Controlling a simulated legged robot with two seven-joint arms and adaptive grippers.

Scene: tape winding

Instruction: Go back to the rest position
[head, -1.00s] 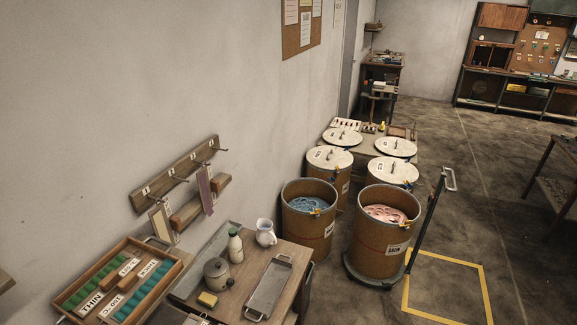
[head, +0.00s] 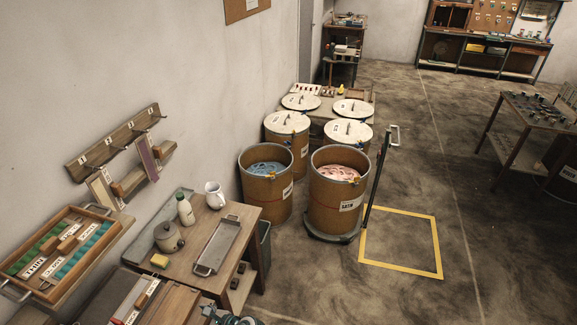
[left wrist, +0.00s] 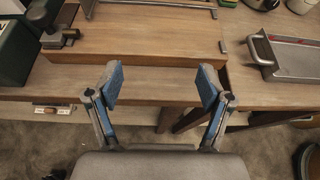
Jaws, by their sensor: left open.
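My left gripper (left wrist: 163,85) shows in the left wrist view with its two blue-padded fingers spread apart and nothing between them. It is in front of the edge of a wooden bench (left wrist: 140,87), above the floor. In the head view, a small dark teal mechanical part shows at the bottom edge; I cannot tell whether it is part of my arm. My right gripper is not in view.
A wooden table (head: 215,267) bears a metal tray (head: 217,245), a pot, a bottle and a white jug. A compartment tray (head: 105,211) with green and teal pieces is at left. Drums, one with blue (head: 240,190) and one with pink contents (head: 325,205), stand behind.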

